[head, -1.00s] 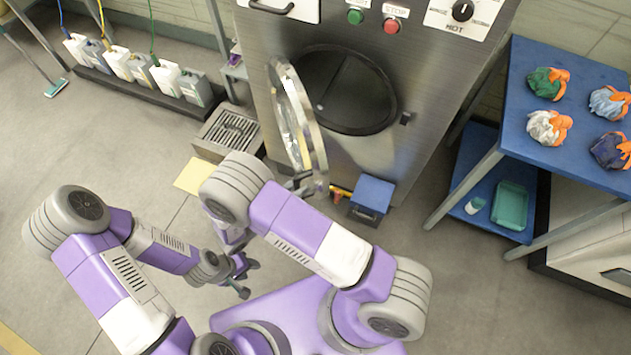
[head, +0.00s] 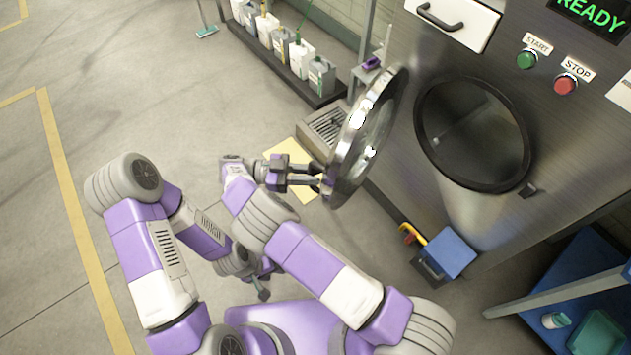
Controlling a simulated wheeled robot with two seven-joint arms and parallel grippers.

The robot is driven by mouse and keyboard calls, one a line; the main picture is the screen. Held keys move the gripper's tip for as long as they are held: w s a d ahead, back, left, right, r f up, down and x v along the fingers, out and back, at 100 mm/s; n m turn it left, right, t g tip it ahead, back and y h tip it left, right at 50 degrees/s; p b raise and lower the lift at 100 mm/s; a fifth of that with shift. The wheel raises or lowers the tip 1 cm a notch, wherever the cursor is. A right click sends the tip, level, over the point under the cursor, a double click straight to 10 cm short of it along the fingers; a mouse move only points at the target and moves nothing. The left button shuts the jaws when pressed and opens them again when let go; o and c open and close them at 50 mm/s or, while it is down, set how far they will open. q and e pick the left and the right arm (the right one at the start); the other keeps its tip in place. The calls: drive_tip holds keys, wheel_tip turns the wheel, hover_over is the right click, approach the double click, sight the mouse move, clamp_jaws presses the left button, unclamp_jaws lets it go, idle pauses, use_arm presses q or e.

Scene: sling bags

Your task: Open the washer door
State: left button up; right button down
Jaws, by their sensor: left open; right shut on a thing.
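The washer (head: 560,130) is a steel machine with a dark round drum opening (head: 472,135) that stands uncovered. Its round glass door (head: 368,135) with a shiny metal rim is swung wide out to the left of the opening. My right gripper (head: 318,178) is shut on the lower near edge of the door; the exact grip spot is partly hidden by the fingers. My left gripper (head: 262,284) is open and empty, low over the floor beside my base, partly hidden behind my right arm.
A blue box (head: 450,252) sits at the washer's foot. Several jugs (head: 296,62) stand on a dark rack on the left of the washer. A blue table's lower shelf (head: 570,290) is at lower right. The left floor is clear.

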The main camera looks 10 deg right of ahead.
drive_tip(key=shift+w+a+b, duration=0.15)
drive_tip(key=shift+w+a, duration=0.1)
drive_tip(key=shift+w, duration=0.3)
drive_tip(key=shift+w+a+b, duration=0.15)
drive_tip(key=shift+w+a, duration=0.05)
drive_tip(key=shift+w, duration=0.35)
drive_tip(key=shift+r, duration=0.1)
drive_tip(key=c, duration=1.1)
unclamp_jaws()
drive_tip(key=shift+d, duration=0.15)
drive_tip(key=shift+a, duration=0.25)
